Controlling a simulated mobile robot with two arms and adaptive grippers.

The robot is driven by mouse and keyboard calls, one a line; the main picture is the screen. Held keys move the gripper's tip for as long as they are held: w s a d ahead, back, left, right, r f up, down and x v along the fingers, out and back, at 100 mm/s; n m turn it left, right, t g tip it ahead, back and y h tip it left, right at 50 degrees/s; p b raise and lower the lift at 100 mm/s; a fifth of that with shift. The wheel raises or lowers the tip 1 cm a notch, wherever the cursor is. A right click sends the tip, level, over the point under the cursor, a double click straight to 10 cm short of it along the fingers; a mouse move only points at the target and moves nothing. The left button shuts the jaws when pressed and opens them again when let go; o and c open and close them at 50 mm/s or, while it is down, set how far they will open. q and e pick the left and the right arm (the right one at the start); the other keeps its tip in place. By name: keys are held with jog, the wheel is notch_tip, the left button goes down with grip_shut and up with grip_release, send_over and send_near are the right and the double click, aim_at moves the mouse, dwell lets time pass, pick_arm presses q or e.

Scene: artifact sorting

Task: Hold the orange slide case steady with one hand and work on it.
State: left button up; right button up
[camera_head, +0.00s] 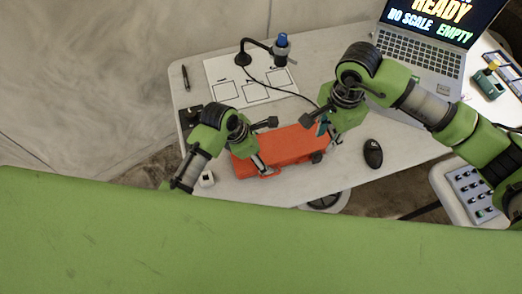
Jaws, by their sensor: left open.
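The orange slide case (287,146) lies on the light table in the camera_head view, its long side running left to right. My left gripper (266,145) is open over the left part of the case. One finger is near the far edge and the other near the front edge; I cannot tell whether they touch it. My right gripper (321,129) is at the right end of the case, pointing down. A small teal piece (322,126) shows between its fingers. Whether the fingers are closed on it is too small to tell.
A white sheet with marked boxes (226,73) and a blue-topped lamp-like device (282,50) lie behind. A laptop (425,60) stands at the back right. A black mouse (373,153) lies right of the case.

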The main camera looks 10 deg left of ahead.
pick_arm(q)
jog(key=c, duration=1.3)
jog(key=shift+c, duration=0.2)
pick_arm(e)
grip_shut()
jog(key=w+d+m+g+y, duration=0.1)
jog(key=w+d+y, duration=0.3)
jog(key=d, duration=0.6)
jog(key=shift+w+d+m+g, duration=0.2)
jog(key=shift+w+m+g, duration=0.1)
jog(key=shift+w+g, duration=0.15)
